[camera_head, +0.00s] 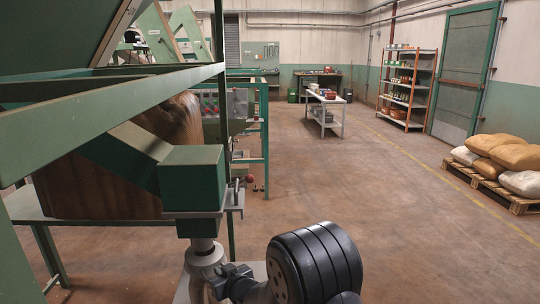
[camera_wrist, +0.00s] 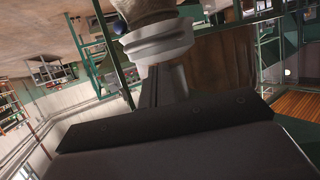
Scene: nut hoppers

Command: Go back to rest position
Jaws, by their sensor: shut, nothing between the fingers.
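My gripper (camera_wrist: 172,122) fills the lower part of the wrist view as a wide dark bar and panel. It looks shut, with nothing seen held in it. The wrist view is tilted and shows the room almost upside down. In the head view, parts of my arm stand at the bottom centre, next to the green machine frame. My gripper's fingers cannot be made out there. No object of the task is named.
A green box-shaped machine part (camera_head: 192,180) and a green frame rail (camera_head: 110,107) stand close on the left. A pallet (camera_head: 490,188) with several sacks is at the right. A shelf rack (camera_head: 408,88) and a table (camera_head: 325,101) stand farther back. The middle floor is clear.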

